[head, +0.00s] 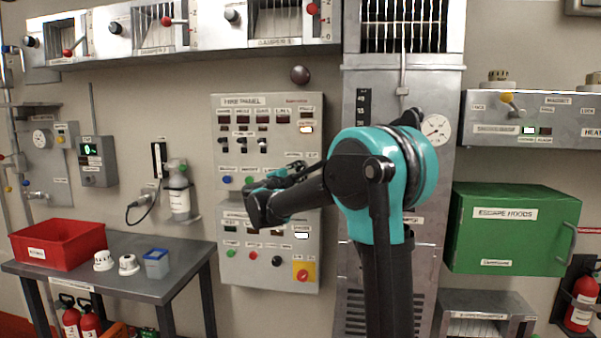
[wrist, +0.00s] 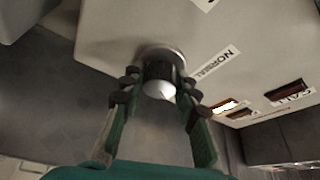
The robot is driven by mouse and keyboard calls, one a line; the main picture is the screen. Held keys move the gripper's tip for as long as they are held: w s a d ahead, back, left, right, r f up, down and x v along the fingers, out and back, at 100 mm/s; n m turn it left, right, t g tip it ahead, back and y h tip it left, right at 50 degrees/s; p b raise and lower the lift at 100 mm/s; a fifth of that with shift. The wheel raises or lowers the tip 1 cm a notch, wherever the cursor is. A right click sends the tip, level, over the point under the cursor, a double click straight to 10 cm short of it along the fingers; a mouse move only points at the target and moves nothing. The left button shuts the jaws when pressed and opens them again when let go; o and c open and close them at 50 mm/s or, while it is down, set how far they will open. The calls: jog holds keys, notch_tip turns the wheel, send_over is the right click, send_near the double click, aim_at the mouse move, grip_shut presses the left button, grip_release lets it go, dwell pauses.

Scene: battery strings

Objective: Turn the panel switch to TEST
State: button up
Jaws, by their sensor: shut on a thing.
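The panel switch (wrist: 160,84) shows in the wrist view as a dark round knob with a white end face and a metal collar. A NORMAL label (wrist: 217,62) is beside it on the light panel face. My gripper (wrist: 159,92) has one green finger on each side of the knob and is shut on it. I cannot read a TEST label or tell which mark the knob points at. In the head view the fire panel (head: 265,102) hangs on the wall, and my arm hides the switch. My gripper (head: 280,180) is partly hidden there, at the panel's lower part.
A second grey panel (head: 240,268) with coloured buttons hangs just below. A bench (head: 170,285) with a red bin (head: 60,240) stands at left. A green escape hoods box (head: 510,228) is at right. The grey cabinet (head: 440,85) is behind my arm.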

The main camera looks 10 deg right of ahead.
jog(key=shift+m+g, duration=0.4)
jog(key=shift+m, duration=0.6)
jog(key=o, duration=1.2)
jog(key=shift+c, duration=0.2)
jog(key=r+v, duration=0.1)
jog(key=v, duration=1.1)
jog(key=shift+f, duration=0.4)
jog(key=shift+d, duration=0.1)
